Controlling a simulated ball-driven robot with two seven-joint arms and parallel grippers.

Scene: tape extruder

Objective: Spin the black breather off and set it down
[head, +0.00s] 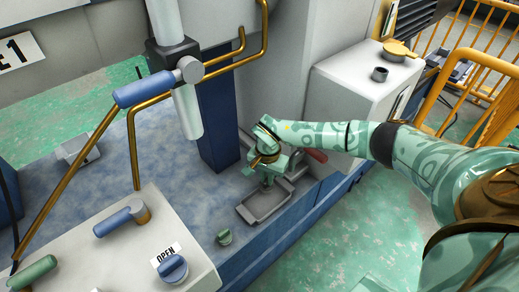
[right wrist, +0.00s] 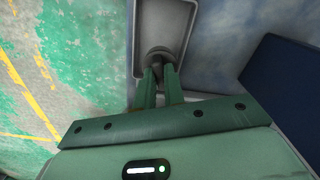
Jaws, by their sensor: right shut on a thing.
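My right gripper (head: 268,180) points down over a shallow grey metal tray (head: 245,214) on the blue machine bed. The right wrist view shows its two green fingers (right wrist: 159,70) close together on a small dark round piece, which looks like the black breather (right wrist: 157,52). The piece is over the inside of the tray (right wrist: 137,35); I cannot tell whether it touches the tray floor. In the head view the gripper mostly hides it. My left gripper is not in view.
A white cabinet (head: 345,88) stands behind my right arm, with a short dark cylinder (head: 380,74) and a yellow cap (head: 397,48) on top. A blue post (head: 217,120) rises behind.

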